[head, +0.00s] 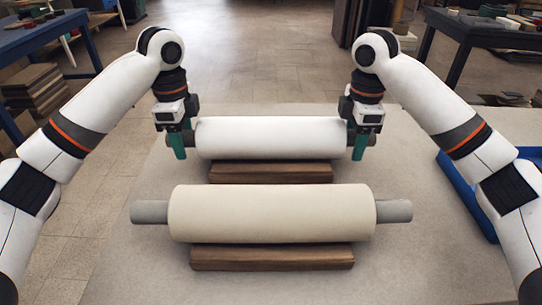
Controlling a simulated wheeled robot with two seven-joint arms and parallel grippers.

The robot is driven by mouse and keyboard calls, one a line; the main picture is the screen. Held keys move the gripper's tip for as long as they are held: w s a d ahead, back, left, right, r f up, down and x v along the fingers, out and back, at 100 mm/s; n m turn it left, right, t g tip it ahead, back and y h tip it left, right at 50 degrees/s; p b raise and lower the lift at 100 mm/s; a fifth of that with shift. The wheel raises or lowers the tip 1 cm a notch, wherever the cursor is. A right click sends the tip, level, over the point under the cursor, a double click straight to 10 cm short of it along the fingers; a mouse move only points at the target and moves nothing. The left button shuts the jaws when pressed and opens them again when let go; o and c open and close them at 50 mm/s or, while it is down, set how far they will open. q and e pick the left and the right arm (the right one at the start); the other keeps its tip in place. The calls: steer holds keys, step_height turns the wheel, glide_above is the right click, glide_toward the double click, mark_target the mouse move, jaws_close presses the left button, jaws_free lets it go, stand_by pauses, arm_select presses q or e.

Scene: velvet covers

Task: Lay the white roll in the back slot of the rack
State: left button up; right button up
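The white roll (270,136) lies level, left to right, at the back, right over the rear wooden block of the rack (270,173). A thin gap or contact between them cannot be told apart. My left gripper (178,146) points down at the roll's left end, its teal finger in front of the end shaft. My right gripper (361,146) is the same at the right end. Both appear shut on the shaft ends; their rear fingers are hidden.
A cream roll (270,213) with grey shaft ends rests on the front wooden block (272,257). A blue tray (465,190) is at the table's right, partly behind my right arm. The pale table top (420,260) is clear at the front right.

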arm_select(q)
steer(key=shift+r, duration=0.35)
arm_select(e)
steer(key=shift+r, duration=0.15)
arm_select(q)
step_height(320, 180, up, 11)
steer(key=shift+r, duration=0.15)
arm_select(e)
step_height(320, 180, up, 12)
stand_by(0.6)
